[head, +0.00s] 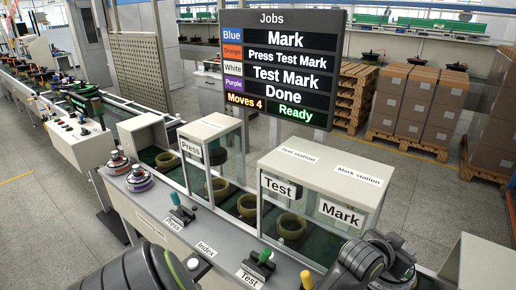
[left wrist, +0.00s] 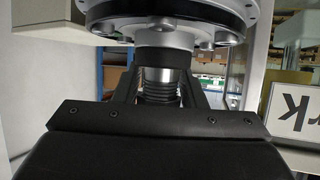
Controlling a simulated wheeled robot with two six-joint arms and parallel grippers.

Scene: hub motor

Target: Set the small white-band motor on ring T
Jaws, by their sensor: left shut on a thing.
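My left gripper (head: 366,258) is at the lower right of the head view, beside the Mark end of the station. In the left wrist view its fingers (left wrist: 160,92) are shut on the ribbed stem of a motor (left wrist: 170,22). The motor's round body is silver and pale with a dark rim; its band colour is not clear. Several olive rings (head: 291,226) lie along the line under the covers; no letter T is readable on any. My right gripper is not in view.
The Test and Mark housing (head: 320,185) stands just beyond my left gripper. The Press housing (head: 208,135) is farther left. The jobs board (head: 282,68) reads Ready.

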